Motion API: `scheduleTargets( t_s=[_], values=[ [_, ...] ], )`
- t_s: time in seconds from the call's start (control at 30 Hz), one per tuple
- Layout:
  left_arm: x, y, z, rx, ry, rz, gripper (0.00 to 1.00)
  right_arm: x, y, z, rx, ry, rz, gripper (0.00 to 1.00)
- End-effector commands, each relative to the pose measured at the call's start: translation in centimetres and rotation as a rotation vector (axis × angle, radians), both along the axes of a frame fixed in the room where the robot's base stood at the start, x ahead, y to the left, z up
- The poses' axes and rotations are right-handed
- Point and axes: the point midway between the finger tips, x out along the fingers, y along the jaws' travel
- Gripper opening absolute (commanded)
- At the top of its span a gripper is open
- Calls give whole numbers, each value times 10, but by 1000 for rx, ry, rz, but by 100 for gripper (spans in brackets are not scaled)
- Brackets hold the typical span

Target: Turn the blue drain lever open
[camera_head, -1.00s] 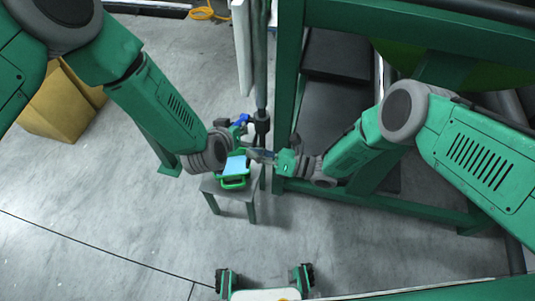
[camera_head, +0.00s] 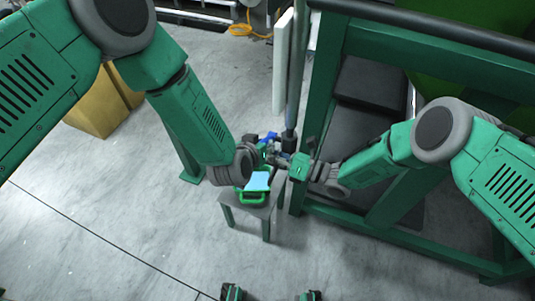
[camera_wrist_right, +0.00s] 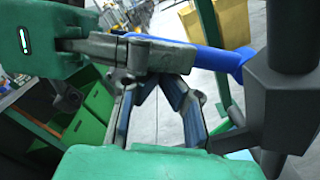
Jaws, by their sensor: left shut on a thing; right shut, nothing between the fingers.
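The blue drain lever (camera_head: 269,136) sits beside the dark valve on the upright pipe, above a small stool. It also shows in the right wrist view (camera_wrist_right: 210,57), running across to the dark valve (camera_wrist_right: 285,90). My left gripper (camera_head: 268,152) is at the lever. In the right wrist view its grey fingers (camera_wrist_right: 140,52) are closed on the lever's left end. My right gripper (camera_head: 283,161) is close to the left one, just below the lever. In its wrist view its blue-padded fingers (camera_wrist_right: 158,85) hold nothing. The arms partly hide the lever in the head view.
The upright pipe (camera_head: 296,80) and the green machine frame (camera_head: 318,110) stand close on the right. Yellow boxes (camera_head: 100,112) are at left. Floor in front is clear.

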Motion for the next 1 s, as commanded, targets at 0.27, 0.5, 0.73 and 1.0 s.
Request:
scheduleTargets(
  t_s=[0.27, 0.5, 0.73, 1.0],
  values=[
    [4, 2, 2, 1, -8, 4, 0, 8, -1, 9, 15, 2, -9, 0],
    [0, 0, 0, 1, 0, 1, 39, 7, 0, 10, 15, 1, -8, 0],
    [-7, 1, 2, 1, 5, -2, 39, 7, 0, 10, 15, 0, -9, 0],
    [-36, 12, 24, 3, 7, -1, 39, 9, -2, 10, 13, 0, -12, 0]
  ],
)
